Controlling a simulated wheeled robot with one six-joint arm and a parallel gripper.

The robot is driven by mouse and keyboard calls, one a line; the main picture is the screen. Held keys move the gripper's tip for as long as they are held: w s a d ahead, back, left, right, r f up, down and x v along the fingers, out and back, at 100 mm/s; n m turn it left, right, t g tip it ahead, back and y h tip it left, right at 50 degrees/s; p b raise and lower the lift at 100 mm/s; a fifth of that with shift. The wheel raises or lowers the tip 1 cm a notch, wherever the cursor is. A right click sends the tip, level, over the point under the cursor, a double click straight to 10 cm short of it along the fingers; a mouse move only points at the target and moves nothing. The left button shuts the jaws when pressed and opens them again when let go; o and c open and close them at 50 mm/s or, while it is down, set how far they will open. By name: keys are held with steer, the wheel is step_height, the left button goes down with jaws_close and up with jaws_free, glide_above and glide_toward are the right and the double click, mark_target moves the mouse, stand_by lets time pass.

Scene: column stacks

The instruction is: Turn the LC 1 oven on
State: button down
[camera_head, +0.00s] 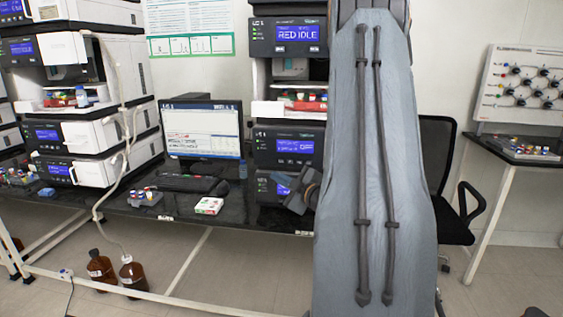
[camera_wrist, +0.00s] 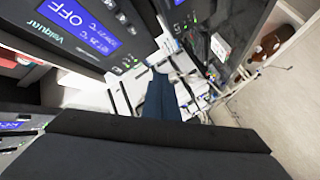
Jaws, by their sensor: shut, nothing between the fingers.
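In the wrist view a dark module (camera_wrist: 85,22) carries a blue display reading OFF with a °C value, probably the LC 1 oven. Small buttons or lights show along its edge. In the head view the LC 1 stack (camera_head: 290,83) stands in the centre; its top module reads RED IDLE. A lower module (camera_head: 290,146) has a lit blue screen, too small to read. My gripper (camera_head: 285,181) is in front of the lowest module and partly hides it. In the wrist view my gripper's fingers (camera_wrist: 160,82) are shut and empty, beside the OFF module; contact cannot be told.
A monitor (camera_head: 203,132), a keyboard (camera_head: 187,183) and a small box (camera_head: 208,206) are on the black bench left of the stack. Another instrument stack (camera_head: 98,135) stands further left. A black chair (camera_head: 438,150) is at right. My arm hides the area right of the stack.

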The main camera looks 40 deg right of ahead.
mark_target(281, 161)
steer(key=w+d+b, duration=0.1)
steer(key=w+d, duration=0.4)
steer(key=d, duration=0.1)
steer(key=shift+w+d, duration=0.3)
steer(key=shift+w, duration=0.1)
steer(key=shift+w+d, duration=0.1)
stand_by(2.0)
steer(key=shift+w+d, duration=0.15)
steer(key=shift+d, duration=0.1)
steer(key=shift+w+d+b, duration=0.25)
steer(key=shift+d+b, duration=0.05)
stand_by(0.8)
steer(key=shift+s+a, duration=0.55)
steer(key=shift+a, duration=0.1)
steer(key=shift+a, duration=0.1)
stand_by(0.3)
